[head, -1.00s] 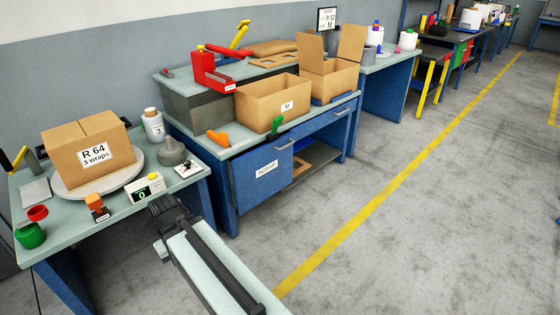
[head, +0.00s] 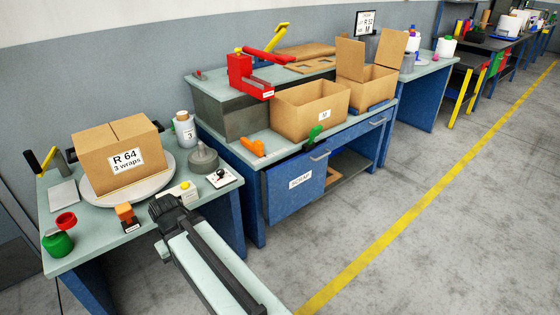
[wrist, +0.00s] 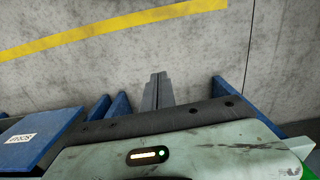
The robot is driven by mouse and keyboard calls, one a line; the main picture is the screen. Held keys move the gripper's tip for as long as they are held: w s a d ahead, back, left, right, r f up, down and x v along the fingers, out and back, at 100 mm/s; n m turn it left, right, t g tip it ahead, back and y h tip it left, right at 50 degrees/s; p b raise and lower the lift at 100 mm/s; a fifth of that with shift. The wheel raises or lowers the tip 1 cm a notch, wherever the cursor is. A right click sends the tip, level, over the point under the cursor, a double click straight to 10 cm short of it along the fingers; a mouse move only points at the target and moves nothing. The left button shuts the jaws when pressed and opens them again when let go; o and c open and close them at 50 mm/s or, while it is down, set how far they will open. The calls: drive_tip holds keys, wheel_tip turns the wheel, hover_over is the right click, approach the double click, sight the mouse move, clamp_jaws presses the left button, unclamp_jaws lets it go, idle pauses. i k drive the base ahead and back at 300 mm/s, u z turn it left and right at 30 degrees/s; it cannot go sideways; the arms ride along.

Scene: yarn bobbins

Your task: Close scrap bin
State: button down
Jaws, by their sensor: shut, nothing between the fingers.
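The scrap bin (head: 283,199) is a blue front with a white SCRAP label, set in the blue workbench. It stands out from the bench front, with a dark gap behind its top edge, so it is open. In the wrist view the scrap bin (wrist: 52,132) shows at the lower left, its label upside down. My gripper (wrist: 158,76) shows in the wrist view as dark fingers, shut and empty over the floor. It is to the right of the bin and apart from it. I cannot make out the fingertips in the head view.
The workbench top (head: 262,163) carries an open carton (head: 300,118), a red tool (head: 246,80) and an orange tool (head: 252,147). A left table (head: 90,232) holds an R 64 box (head: 108,172). The floor (head: 440,245) at the right is clear.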

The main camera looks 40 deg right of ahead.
sight(299, 178)
drive_tip(key=i, duration=0.95)
drive_tip(key=z, duration=0.05)
